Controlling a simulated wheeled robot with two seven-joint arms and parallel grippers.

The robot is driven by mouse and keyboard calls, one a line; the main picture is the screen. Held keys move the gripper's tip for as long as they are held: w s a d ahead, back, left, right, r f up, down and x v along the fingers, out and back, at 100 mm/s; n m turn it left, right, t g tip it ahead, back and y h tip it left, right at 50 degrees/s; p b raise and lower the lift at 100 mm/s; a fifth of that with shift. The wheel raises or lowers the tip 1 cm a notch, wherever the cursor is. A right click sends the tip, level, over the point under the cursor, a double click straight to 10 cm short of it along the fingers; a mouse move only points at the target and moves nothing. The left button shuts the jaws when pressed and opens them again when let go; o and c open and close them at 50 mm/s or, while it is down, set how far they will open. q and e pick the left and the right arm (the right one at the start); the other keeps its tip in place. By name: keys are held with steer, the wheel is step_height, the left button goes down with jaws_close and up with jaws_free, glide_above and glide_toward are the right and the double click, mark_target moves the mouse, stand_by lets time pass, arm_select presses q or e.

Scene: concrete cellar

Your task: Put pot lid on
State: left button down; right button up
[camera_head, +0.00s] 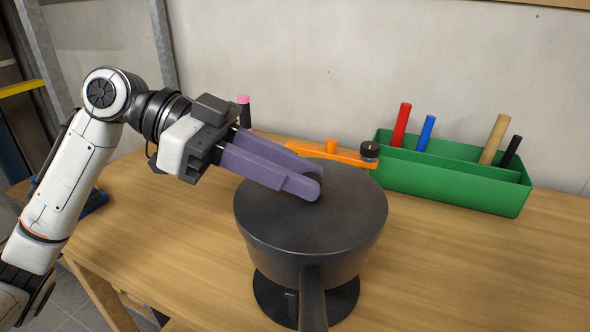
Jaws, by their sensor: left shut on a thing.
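The dark grey pot (300,258) stands on a round black base (262,292) near the table's front edge, its handle (313,300) pointing towards me. The dark pot lid (352,205) covers the pot's top and looks level. My left gripper (310,187) comes in from the left, its purple fingers over the middle of the lid. It is shut on the lid, with the grasped part hidden between the fingertips. I cannot tell whether the lid rests on the rim or is just above it. My right gripper is out of view.
A green box (450,188) with red, blue, tan and black rods stands at the back right. An orange piece (335,153) with a small black-topped jar (369,152) lies behind the pot. A pink-topped black item (244,108) is behind my left gripper. The wooden table (450,265) is clear at the right.

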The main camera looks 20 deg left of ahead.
arm_select(q)
steer(key=shift+f, duration=0.25)
steer(key=c, duration=1.5)
jaws_free()
steer(key=b+v, duration=0.1)
steer(key=v, duration=0.9)
steer(key=shift+a, duration=0.2)
